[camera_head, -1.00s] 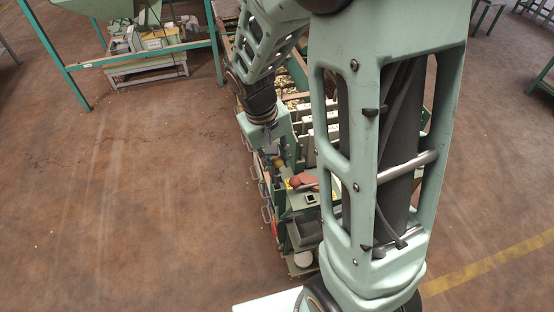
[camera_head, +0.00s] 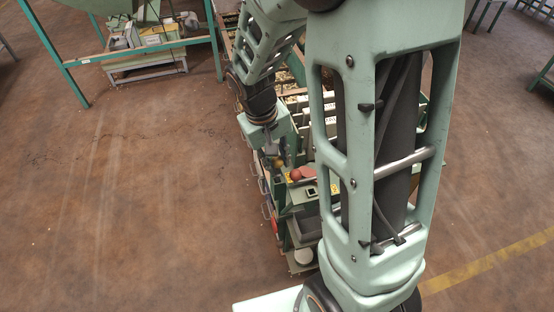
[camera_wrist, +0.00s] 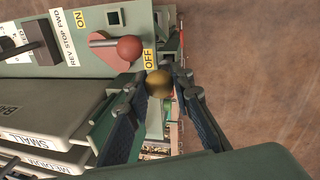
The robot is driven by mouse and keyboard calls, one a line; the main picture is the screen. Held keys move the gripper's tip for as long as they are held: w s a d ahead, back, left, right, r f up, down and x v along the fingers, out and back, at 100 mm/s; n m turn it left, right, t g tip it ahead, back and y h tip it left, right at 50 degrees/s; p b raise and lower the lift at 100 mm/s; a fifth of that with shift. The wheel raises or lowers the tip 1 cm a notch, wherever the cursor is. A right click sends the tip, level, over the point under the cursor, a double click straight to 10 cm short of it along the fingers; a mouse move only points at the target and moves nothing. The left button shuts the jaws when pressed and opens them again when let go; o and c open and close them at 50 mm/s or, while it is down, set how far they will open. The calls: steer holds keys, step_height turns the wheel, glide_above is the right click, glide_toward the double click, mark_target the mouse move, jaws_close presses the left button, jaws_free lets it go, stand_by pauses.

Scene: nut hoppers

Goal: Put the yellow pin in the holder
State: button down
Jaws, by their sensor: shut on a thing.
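The yellow pin shows as a dull gold ball end (camera_wrist: 159,83) between the fingertips of my gripper (camera_wrist: 158,92) in the wrist view. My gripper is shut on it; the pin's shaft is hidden. In the head view the pin (camera_head: 279,163) is a small yellow spot below my gripper (camera_head: 281,157). A dark square socket (camera_wrist: 114,17), which may be the holder, is in the green control panel (camera_wrist: 150,22). It also shows in the head view (camera_head: 311,191). The pin is apart from this socket.
A red ball knob (camera_wrist: 129,47) on a pinkish plate is close to my fingertips, between "ON" and "OFF" labels. A black lever (camera_wrist: 37,35) stands by "REV STOP FWD". Labelled grey bins (camera_wrist: 55,110) lie left of my gripper. Brown floor (camera_head: 130,190) is open to the left.

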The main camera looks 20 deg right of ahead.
steer(key=shift+f+b, duration=0.8)
steer(key=shift+f, duration=0.4)
steer(key=c, duration=1.6)
jaws_free()
steer(key=r, duration=0.4)
steer(key=a+r, duration=0.1)
steer(key=r, duration=0.3)
steer(key=a+r, duration=0.1)
steer(key=r, duration=0.3)
steer(key=shift+s+a, duration=0.15)
steer(key=shift+s, duration=0.1)
